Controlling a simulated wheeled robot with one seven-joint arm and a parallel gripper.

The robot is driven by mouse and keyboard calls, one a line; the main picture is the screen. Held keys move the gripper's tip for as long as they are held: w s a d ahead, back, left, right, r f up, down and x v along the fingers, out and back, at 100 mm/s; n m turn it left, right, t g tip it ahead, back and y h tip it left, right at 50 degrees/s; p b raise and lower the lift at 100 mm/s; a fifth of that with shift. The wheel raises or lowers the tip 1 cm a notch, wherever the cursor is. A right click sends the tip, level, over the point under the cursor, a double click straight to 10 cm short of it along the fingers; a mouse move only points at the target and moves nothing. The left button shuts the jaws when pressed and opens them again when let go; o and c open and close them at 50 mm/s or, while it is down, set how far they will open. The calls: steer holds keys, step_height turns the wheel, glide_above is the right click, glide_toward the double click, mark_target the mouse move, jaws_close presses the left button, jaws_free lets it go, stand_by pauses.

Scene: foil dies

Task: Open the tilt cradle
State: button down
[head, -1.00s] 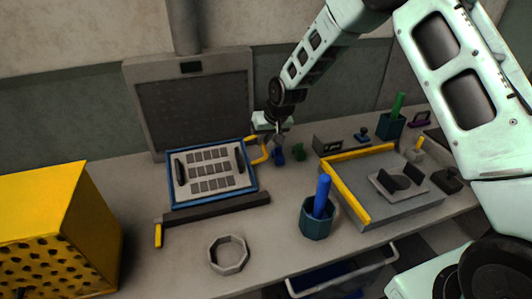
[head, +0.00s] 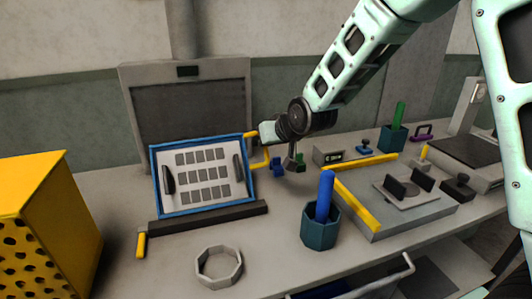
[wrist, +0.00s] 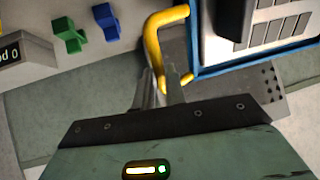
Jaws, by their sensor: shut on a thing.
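The tilt cradle is a blue-framed plate (head: 160,205) with rows of grey pads and two dark grips, tilted up from a dark bar (head: 205,225) at its front edge. A yellow handle (head: 264,161) sticks out from its right side. My gripper (head: 262,140) is at that handle, near the cradle's upper right corner. In the wrist view, the fingers (wrist: 166,88) are shut on the yellow handle (wrist: 155,38), beside the blue frame edge (wrist: 250,58). The fingertips are partly hidden in the head view.
A grey upright panel (head: 130,98) stands behind the cradle. A yellow perforated box (head: 35,215) is at left and a grey ring (head: 219,279) in front. A teal cup (head: 318,234) with a blue rod and a yellow-edged tray (head: 415,217) are at right. An open drawer (head: 372,285) juts out below.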

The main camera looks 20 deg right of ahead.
steer(key=shift+s+r+t+b, duration=0.25)
steer(key=shift+s+t+b, duration=0.5)
steer(key=shift+b, duration=0.5)
steer(key=shift+s, duration=0.15)
steer(key=c, duration=1.5)
jaws_free()
steer(key=shift+o, duration=0.2)
steer(key=shift+s+r, duration=0.1)
steer(key=v, duration=1.7)
steer(key=shift+d+r, duration=0.15)
steer(key=shift+d, duration=0.05)
